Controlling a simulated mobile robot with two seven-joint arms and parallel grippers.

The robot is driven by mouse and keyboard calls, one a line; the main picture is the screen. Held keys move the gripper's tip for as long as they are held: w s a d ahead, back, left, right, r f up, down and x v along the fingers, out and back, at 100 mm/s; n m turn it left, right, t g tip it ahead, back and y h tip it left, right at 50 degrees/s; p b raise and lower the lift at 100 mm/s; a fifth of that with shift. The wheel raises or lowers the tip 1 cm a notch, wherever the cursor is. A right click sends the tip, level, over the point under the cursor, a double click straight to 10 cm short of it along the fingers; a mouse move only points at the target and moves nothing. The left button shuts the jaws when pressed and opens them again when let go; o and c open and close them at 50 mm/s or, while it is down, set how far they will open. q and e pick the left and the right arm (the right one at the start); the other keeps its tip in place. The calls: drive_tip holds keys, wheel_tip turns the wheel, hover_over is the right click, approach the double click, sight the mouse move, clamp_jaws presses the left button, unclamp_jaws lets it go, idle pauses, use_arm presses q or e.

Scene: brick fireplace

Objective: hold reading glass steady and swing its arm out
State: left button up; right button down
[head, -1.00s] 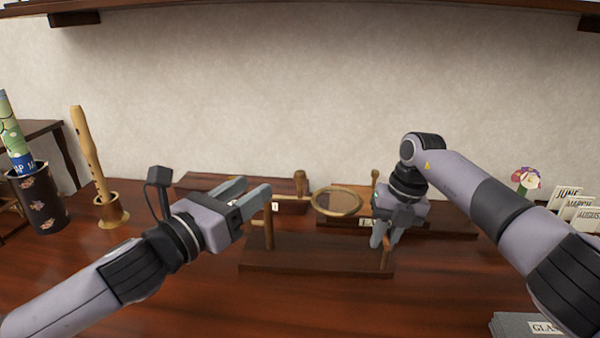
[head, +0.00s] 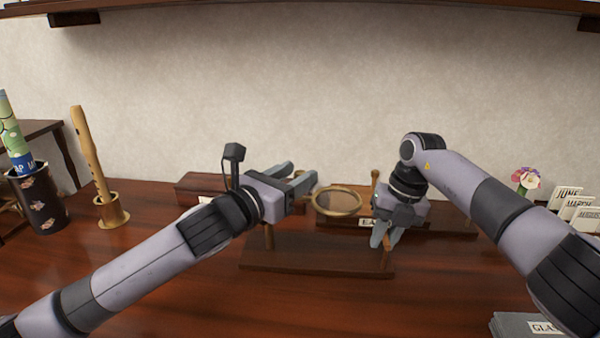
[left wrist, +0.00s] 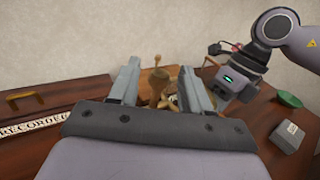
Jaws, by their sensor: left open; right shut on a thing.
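The reading glass (head: 336,202) has a round lens in a wooden ring, set above a dark wooden stand base (head: 318,262). My left gripper (head: 306,176) is open, its fingers pointing right toward the ring, just left of it. In the left wrist view its fingers (left wrist: 155,85) stand apart, with wooden parts of the glass (left wrist: 163,88) showing between and beyond them. I cannot tell whether they touch. My right gripper (head: 384,238) points down and is shut on the stand's right post (head: 386,262), mostly hidden by the fingers.
Behind stand dark wooden boxes, one with a label (head: 366,222); the left one (head: 200,187) is partly behind my arm. Month cards (head: 575,205) and a grey box (head: 520,325) are at right.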

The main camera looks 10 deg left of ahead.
use_arm(q)
drive_tip(key=shift+x, duration=0.95)
clamp_jaws()
drive_tip(key=shift+s+h, duration=0.1)
drive_tip(key=shift+h, duration=0.2)
drive_tip(key=s+a+m+g+h, duration=0.2)
drive_tip(key=s+m+g+h, duration=0.1)
drive_tip(key=m+g, duration=0.4)
drive_tip(key=s+a+m+g+h, duration=0.2)
drive_tip(key=m+g, duration=0.5)
drive_tip(key=g, duration=0.6)
drive_tip(key=shift+s+a+m+h, duration=0.35)
drive_tip(key=shift+s+h, duration=0.2)
drive_tip(key=shift+h, duration=0.75)
drive_tip(key=shift+s, duration=0.1)
